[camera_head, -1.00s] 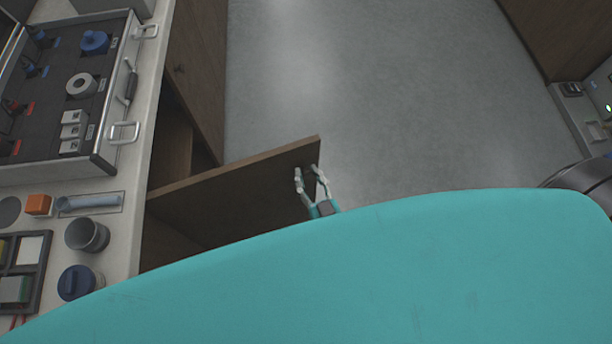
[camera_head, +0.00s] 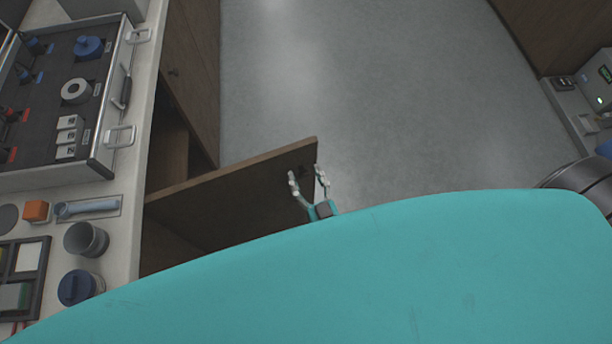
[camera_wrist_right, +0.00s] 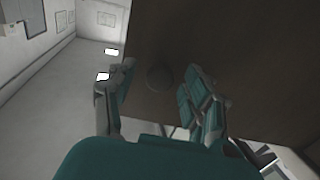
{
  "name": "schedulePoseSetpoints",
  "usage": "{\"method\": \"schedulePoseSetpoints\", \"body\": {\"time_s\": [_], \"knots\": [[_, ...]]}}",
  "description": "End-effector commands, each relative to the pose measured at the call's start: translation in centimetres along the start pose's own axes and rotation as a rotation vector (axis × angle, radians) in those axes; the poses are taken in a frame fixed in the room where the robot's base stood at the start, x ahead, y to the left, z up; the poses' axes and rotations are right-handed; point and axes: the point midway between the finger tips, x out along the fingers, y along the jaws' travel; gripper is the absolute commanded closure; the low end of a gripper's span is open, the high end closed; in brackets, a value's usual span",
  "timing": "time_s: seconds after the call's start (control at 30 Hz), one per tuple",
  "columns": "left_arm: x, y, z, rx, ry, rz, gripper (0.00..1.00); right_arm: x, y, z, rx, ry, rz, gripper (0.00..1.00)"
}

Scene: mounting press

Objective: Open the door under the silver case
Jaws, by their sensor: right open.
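The silver case (camera_head: 105,135) lies open on the counter at the left of the head view. The brown door (camera_head: 235,182) under it stands swung out wide from the cabinet, with the dark cabinet opening (camera_head: 165,150) showing behind it. My right gripper (camera_head: 308,178) is open near the door's free end. In the right wrist view the door panel (camera_wrist_right: 200,40) fills the upper right, and its round dark knob (camera_wrist_right: 159,77) sits between the spread fingers (camera_wrist_right: 155,95), which look clear of it. My left gripper is not in view.
A second cabinet door (camera_head: 195,70) with a small knob is shut farther along the counter. A cup (camera_head: 86,239), a blue-lidded jar (camera_head: 78,288) and an orange block (camera_head: 36,211) stand on the counter. Grey floor (camera_head: 360,90) is free beyond the door.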

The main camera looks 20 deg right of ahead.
Motion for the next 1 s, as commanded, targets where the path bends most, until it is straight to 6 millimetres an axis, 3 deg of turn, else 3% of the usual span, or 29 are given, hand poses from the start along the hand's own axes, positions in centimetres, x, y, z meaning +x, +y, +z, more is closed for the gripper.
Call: {"method": "schedulePoseSetpoints", "body": {"time_s": [0.17,0.6,0.8,1.0], "knots": [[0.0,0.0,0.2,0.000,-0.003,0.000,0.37,-1.6,0.0,0.1,-0.001,-0.003,0.000,0.49],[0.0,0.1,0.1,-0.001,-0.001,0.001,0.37,-10.2,0.0,0.1,0.000,-0.003,-0.001,0.49],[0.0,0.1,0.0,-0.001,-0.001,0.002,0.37,-11.8,0.0,0.0,0.000,0.000,-0.001,0.49],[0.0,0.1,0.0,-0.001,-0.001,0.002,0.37,-12.0,0.0,0.0,0.000,0.002,-0.001,0.49]]}}
